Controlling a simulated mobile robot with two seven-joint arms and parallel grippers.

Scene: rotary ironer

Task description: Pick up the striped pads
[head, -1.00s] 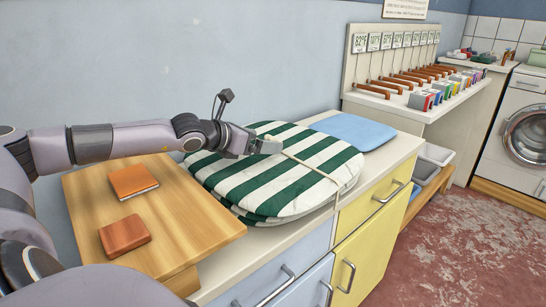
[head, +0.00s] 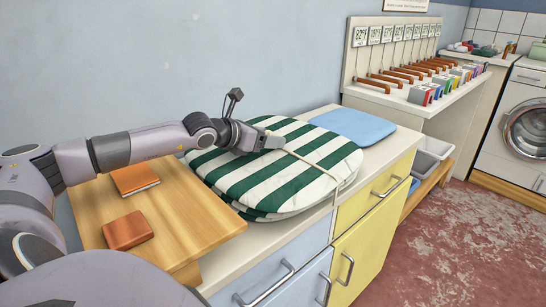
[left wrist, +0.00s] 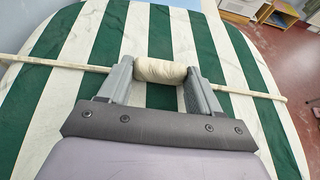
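The striped pads (head: 262,182) are a stack of rounded green-and-white pads lying flat on the counter. A thin cream strap (head: 320,170) runs across the top and down the front side. In the left wrist view the strap carries a short cream padded roll (left wrist: 160,70) over the striped top (left wrist: 60,95). My left gripper (head: 273,143) is over the pads; its fingers (left wrist: 160,78) stand at the two ends of the roll and look shut on it. In the head view the gripper hides the roll. The stack appears to rest on the counter. My right gripper is not in view.
A wooden board (head: 190,215) with two orange-brown blocks, one (head: 128,231) nearer, stands left of the pads. A folded blue cloth (head: 354,127) lies behind them to the right. A wall rises behind; drawer handles (head: 385,188) protrude in front.

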